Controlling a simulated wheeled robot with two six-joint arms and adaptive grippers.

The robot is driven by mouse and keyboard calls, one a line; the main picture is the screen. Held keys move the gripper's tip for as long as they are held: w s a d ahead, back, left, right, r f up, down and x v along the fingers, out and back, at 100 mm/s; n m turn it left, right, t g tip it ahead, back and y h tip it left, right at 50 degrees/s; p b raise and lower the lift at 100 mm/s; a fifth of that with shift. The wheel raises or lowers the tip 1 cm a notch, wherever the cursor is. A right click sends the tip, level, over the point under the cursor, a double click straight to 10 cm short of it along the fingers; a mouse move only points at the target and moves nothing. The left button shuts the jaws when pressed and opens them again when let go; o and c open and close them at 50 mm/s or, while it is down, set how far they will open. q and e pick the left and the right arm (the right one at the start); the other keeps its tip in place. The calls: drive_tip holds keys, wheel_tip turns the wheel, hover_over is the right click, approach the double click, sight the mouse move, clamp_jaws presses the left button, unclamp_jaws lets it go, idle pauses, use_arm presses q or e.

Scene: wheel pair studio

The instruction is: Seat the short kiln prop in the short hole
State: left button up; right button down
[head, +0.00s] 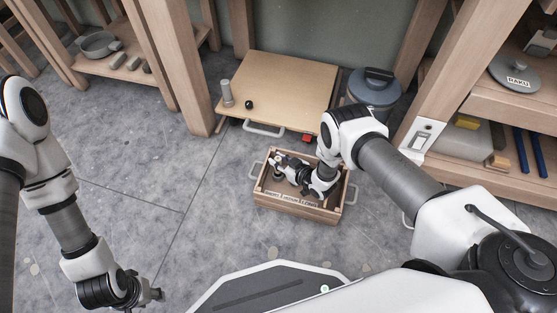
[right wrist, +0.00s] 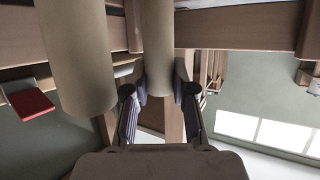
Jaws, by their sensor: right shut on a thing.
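My right gripper (head: 283,172) lies low over the open wooden crate (head: 295,208) in the head view, its arm coming from the right. In the right wrist view its fingers (right wrist: 160,105) are shut on a tan cylindrical prop (right wrist: 158,40). A second tan cylinder (right wrist: 75,50) is beside it on the left and looks wider. A grey-tan cylinder (head: 227,93) stands upright on the wooden board, left of a round black spot (head: 249,104). My left gripper (head: 150,295) hangs empty at lower left, its fingers unclear.
The pale wooden board (head: 285,80) has a metal handle (head: 263,129) and a red piece (head: 307,138) at its front. A grey lidded bin (head: 374,88) stands right of it. Shelving holds a grey pan (head: 98,44) at left and a RAKU disc (head: 515,74) at right. Floor left of the crate is clear.

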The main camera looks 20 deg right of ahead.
drive_tip(key=shift+f+b, duration=0.8)
idle(0.6)
drive_tip(key=shift+r+p, duration=0.35)
drive_tip(key=shift+r, duration=0.25)
idle(1.3)
